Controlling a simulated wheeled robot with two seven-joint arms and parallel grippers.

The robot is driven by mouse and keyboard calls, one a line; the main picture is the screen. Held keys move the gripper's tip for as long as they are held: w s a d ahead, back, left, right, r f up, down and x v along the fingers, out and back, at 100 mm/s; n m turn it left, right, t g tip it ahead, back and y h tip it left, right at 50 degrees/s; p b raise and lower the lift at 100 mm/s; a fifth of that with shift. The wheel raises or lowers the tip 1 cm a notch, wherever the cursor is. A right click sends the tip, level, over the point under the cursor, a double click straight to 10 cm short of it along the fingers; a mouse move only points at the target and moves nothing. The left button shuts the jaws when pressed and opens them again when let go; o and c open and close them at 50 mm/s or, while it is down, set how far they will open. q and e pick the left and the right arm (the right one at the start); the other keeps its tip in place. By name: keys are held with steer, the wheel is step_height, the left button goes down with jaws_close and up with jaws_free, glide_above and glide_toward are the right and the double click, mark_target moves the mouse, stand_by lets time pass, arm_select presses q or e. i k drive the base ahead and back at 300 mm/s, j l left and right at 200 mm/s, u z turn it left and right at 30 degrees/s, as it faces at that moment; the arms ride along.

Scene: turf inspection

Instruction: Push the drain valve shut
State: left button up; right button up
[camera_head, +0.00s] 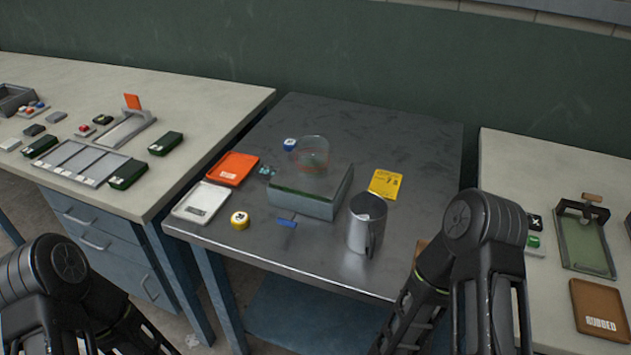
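A grey-green box (310,196) stands on the middle metal table, with a clear cylinder (313,156) on top. A small blue lever (287,222) sticks out low at the front of the box. It looks like the drain valve handle and lies roughly sideways; whether the valve is open or shut is too small to tell. Both my arms show at the bottom, the left at the lower left corner and the right at the lower right. Neither gripper's fingers are in view, and nothing of mine touches the lever.
A metal jug (367,224) stands close right of the lever. A yellow-rimmed round item (240,220), a white scale (202,203) and an orange tray (233,168) lie left. A yellow card (384,184) lies right of the box. The table's front strip is clear.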

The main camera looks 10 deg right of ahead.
mark_target(289, 221)
steer(key=j+u, duration=0.25)
steer(key=u, duration=0.15)
steer(key=j+u, duration=0.3)
steer(key=u, duration=0.15)
